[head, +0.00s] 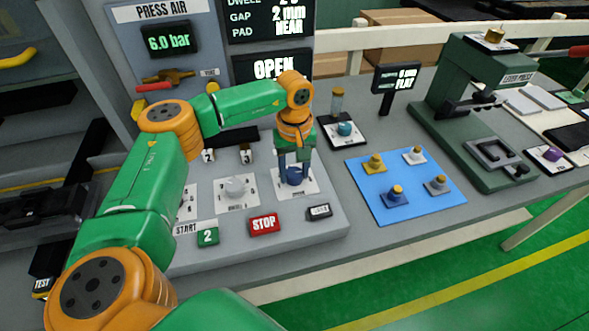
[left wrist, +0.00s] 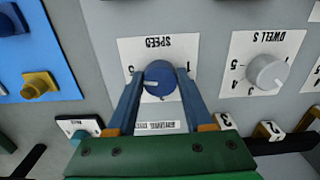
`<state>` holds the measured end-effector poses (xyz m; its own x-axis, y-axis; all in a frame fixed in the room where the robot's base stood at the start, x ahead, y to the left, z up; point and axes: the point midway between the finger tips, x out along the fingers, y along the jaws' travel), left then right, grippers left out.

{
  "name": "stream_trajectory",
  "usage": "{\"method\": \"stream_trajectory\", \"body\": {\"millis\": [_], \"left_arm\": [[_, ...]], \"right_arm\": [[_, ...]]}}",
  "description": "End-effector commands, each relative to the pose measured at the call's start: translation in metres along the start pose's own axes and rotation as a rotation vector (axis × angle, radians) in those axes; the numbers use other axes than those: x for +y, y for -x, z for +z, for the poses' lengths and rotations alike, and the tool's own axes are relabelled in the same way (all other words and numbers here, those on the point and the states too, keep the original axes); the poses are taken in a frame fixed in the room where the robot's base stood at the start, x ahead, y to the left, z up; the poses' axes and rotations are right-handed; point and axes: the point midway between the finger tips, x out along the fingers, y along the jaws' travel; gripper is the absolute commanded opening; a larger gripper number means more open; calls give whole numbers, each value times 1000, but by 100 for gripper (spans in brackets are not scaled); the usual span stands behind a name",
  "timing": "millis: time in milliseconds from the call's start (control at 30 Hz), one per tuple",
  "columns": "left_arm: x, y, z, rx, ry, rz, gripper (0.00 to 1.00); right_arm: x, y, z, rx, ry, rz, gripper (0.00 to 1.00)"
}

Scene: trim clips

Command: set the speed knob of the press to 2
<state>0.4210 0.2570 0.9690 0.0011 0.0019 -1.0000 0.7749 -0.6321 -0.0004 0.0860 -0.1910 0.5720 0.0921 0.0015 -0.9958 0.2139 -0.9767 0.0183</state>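The speed knob (left wrist: 160,77) is a round blue knob on a white plate marked SPEED, upside down in the left wrist view. It also shows in the head view (head: 295,176) at the right of the press's control panel (head: 325,233). A small pale mark shows on its face, but I cannot read which number it points to. My left gripper (left wrist: 160,88) is at the knob, its two blue fingers apart with one on each side. I cannot tell whether they press on it. My right gripper is not in view.
The grey dwell knob (head: 235,187) sits beside the speed knob. In front are a green START button (head: 208,236) and a red STOP button (head: 264,224). A blue mat (head: 418,198) with several small knobs lies to the right, near the green lever press (head: 455,110).

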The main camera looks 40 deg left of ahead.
Motion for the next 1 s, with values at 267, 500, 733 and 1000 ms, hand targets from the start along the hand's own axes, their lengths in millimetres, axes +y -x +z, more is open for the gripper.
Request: {"method": "stream_trajectory", "body": {"millis": [267,500,733,1000], "left_arm": [[0,0,0,-2,9,0,0],[1,0,0,-1,104,1,0],[1,0,0,-1,295,1,0],[2,0,0,-1,553,1,0]], "right_arm": [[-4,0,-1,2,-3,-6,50],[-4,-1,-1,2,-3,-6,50],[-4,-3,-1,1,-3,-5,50],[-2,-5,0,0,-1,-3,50]]}}
